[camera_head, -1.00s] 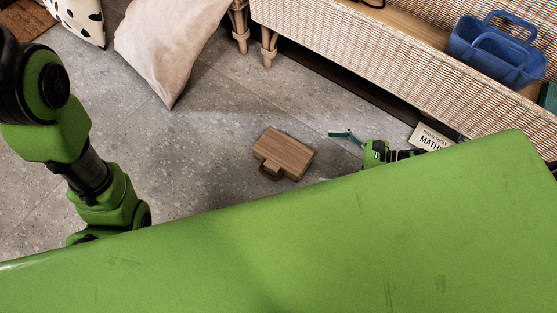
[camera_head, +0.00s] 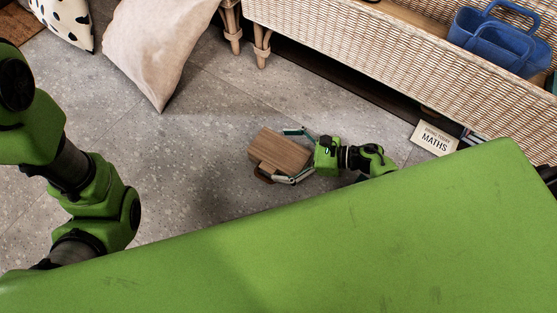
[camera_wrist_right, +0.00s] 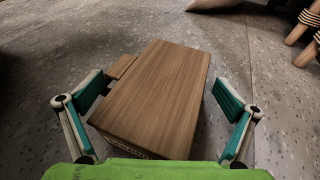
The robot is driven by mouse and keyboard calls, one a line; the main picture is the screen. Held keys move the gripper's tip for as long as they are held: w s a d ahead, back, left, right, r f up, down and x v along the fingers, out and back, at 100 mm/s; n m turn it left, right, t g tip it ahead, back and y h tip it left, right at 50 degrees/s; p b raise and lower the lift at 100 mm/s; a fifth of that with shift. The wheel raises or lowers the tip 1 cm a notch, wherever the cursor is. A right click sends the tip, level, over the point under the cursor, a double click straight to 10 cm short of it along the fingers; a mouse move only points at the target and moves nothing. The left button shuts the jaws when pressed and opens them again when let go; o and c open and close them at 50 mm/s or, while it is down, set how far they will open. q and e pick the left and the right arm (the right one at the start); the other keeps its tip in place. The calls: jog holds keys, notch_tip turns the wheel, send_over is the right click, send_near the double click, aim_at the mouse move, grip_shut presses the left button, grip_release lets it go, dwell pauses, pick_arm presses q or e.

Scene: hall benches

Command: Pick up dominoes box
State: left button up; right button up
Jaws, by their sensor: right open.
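The dominoes box is a brown wooden case (camera_head: 279,150) with a small handle, lying on the grey floor in the head view. In the right wrist view the box (camera_wrist_right: 160,90) fills the middle, its handle at its left side. My right gripper (camera_head: 291,156) is open at the box's right end, one finger toward the far side and one toward the handle side. In the wrist view the fingers of the right gripper (camera_wrist_right: 160,112) stand apart on either side of the box, with gaps visible. My left arm shows at the left of the head view; its gripper is not seen.
A wicker bench (camera_head: 385,60) with a blue basket (camera_head: 492,42) stands at the back right. A maths book (camera_head: 435,138) lies by it. A beige cushion (camera_head: 160,45) and a spotted cushion (camera_head: 68,20) are at back left. Floor left of the box is clear.

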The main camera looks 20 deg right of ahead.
jog(key=shift+w, duration=0.1)
jog(key=c, duration=1.1)
jog(key=shift+o, duration=0.2)
jog(key=shift+r, duration=0.1)
